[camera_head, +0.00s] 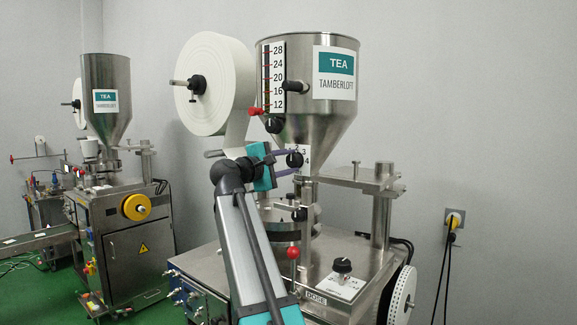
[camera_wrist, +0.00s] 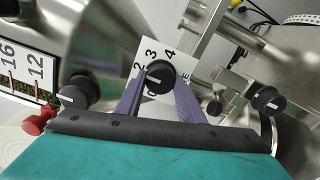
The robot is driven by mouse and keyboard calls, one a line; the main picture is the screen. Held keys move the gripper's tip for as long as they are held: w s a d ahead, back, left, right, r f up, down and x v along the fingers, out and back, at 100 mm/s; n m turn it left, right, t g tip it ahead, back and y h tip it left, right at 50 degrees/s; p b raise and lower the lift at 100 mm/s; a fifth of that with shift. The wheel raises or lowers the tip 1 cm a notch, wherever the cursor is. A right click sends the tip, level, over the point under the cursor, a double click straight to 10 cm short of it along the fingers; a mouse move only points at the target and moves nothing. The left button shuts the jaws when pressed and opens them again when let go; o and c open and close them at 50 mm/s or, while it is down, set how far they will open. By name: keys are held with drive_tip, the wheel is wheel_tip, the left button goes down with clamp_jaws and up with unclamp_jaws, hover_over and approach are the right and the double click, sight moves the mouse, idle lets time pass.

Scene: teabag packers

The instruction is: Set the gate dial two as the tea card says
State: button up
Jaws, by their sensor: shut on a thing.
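The gate dial (camera_head: 294,159) is a black knob on a white numbered plate low on the near hopper. In the wrist view the dial (camera_wrist: 160,73) shows 2, 3 and 4 around it, and its pale mark appears to face left, near the 2. My gripper (camera_head: 283,161) has purple fingers, one on each side of the knob, shut on it. The fingers also show in the wrist view (camera_wrist: 160,100). The near hopper bears a TEA label (camera_head: 335,73) reading TAMBERLOFT. I see no separate tea card with settings. Part of the dial plate is hidden.
A dose dial (camera_head: 342,265) sits on the machine top. A steel post (camera_head: 381,215) stands to the right. A second packer (camera_head: 112,200) is behind left.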

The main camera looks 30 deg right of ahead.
drive_tip(key=shift+f, duration=0.1)
drive_tip(key=o, duration=1.1)
drive_tip(key=shift+c, duration=0.2)
drive_tip(key=shift+a, duration=0.15)
drive_tip(key=b+v, duration=0.2)
drive_tip(key=v, duration=1.1)
drive_tip(key=shift+s+a, duration=0.2)
drive_tip(key=shift+a, duration=0.1)
